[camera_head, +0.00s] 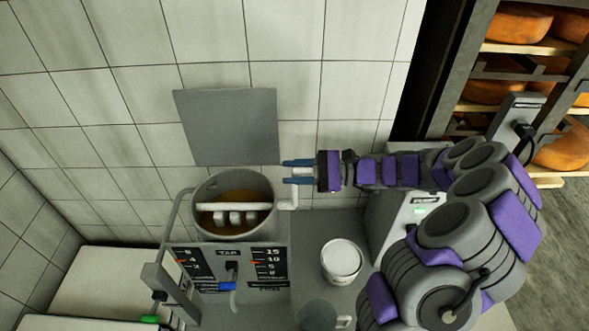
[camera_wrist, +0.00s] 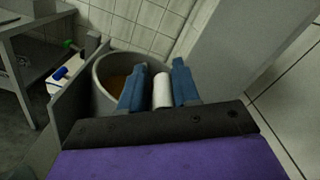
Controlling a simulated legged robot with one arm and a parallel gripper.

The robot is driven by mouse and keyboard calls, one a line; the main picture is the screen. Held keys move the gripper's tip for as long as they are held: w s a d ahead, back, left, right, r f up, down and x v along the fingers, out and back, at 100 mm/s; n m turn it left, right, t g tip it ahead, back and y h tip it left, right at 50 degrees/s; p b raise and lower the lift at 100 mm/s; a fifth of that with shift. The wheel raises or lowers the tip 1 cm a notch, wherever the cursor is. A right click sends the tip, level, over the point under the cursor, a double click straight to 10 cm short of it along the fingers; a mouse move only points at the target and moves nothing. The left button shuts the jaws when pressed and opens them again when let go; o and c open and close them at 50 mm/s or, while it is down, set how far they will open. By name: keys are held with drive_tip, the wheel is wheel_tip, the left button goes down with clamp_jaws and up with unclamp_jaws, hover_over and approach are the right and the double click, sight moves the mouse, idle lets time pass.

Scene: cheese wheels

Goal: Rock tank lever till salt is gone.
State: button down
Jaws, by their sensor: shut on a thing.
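The tank (camera_head: 234,203) is a round grey vessel with brownish liquid inside, near the tiled wall. A white bar with paddles (camera_head: 236,210) lies across its opening. The white lever (camera_head: 288,190) stands upright at the tank's right side, joined to the bar. My gripper (camera_head: 290,172) comes from the right and its blue fingers are shut on the lever's upper part. In the wrist view the white lever (camera_wrist: 162,90) sits between the two blue fingers, with the tank (camera_wrist: 104,88) behind to the left. I cannot make out any salt in the liquid.
A grey panel (camera_head: 228,127) is on the wall behind the tank. A panel marked TAP (camera_head: 229,268) with scales is in front. Racks of orange cheese wheels (camera_head: 515,25) stand at the upper right.

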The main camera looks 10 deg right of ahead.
sight(295, 189)
drive_tip(key=shift+s+a+f+n+b, duration=0.2)
drive_tip(key=shift+s+n+b, duration=0.3)
drive_tip(key=shift+s, duration=0.45)
drive_tip(key=shift+s+a+f+n+b, duration=0.15)
drive_tip(key=shift+s+f+n+b, duration=0.2)
drive_tip(key=shift+s+n, duration=0.45)
drive_tip(key=shift+s+a+f+n+b, duration=0.2)
drive_tip(key=shift+s+n+b, duration=0.25)
drive_tip(key=shift+s, duration=0.6)
drive_tip(key=c, duration=1.3)
unclamp_jaws()
drive_tip(key=shift+f, duration=0.1)
drive_tip(key=shift+o, duration=1.4)
drive_tip(key=shift+w+d, duration=0.1)
drive_tip(key=shift+w, duration=0.15)
drive_tip(key=shift+o, duration=0.3)
drive_tip(key=shift+s, duration=0.15)
drive_tip(key=shift+d, duration=0.15)
drive_tip(key=s+d+p, duration=0.2)
drive_tip(key=s+d, duration=0.1)
drive_tip(key=d, duration=1.4)
drive_tip(key=shift+s+p, duration=0.15)
drive_tip(key=shift+p, duration=0.15)
